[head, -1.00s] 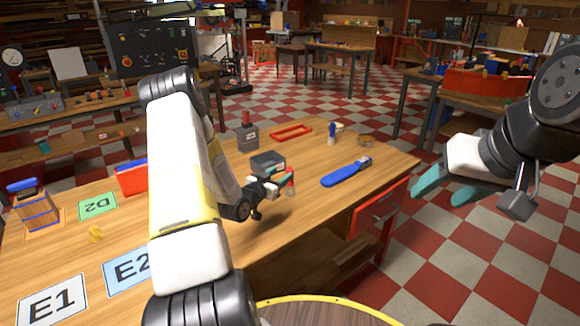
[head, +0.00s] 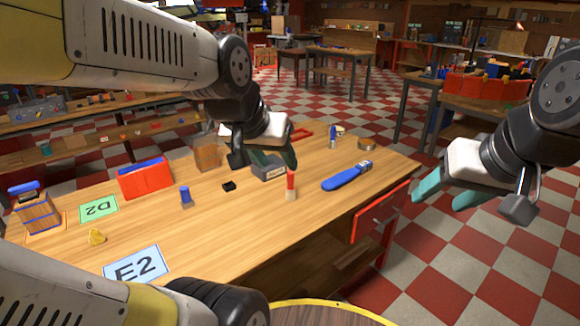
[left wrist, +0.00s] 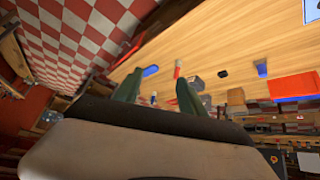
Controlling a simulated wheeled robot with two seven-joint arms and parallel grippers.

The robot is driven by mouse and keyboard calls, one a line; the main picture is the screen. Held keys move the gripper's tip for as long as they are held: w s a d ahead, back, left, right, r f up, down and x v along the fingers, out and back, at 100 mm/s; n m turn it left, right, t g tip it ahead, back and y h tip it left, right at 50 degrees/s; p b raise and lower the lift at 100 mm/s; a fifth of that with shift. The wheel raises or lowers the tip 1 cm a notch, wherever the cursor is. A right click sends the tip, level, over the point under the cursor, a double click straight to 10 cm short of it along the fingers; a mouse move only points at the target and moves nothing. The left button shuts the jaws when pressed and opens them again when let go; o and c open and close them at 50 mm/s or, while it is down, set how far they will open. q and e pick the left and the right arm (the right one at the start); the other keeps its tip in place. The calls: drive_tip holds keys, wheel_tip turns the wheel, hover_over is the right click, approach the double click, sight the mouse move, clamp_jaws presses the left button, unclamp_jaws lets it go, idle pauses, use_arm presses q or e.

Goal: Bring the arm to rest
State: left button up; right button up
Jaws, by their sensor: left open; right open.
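My left gripper (head: 272,158) is raised above the middle of the wooden table (head: 215,250), with its arm coming in from the left. Its green fingers are apart and empty; they also show in the left wrist view (left wrist: 157,90). Behind the fingers in the head view is a grey box (head: 268,172), partly hidden. My right gripper (head: 446,192) hangs off the table's right side, over the checkered floor. Its teal fingers are apart with nothing between them.
Cards D2 (head: 98,209) and E2 (head: 137,264) lie flat.

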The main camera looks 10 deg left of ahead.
use_arm(q)
drive_tip(key=shift+g+h, duration=0.4)
drive_tip(key=s, duration=0.1)
drive_tip(key=s+d, duration=0.1)
drive_tip(key=s, duration=0.3)
drive_tip(key=shift+s+d, duration=0.25)
drive_tip(key=shift+d, duration=0.05)
drive_tip(key=shift+o, duration=0.4)
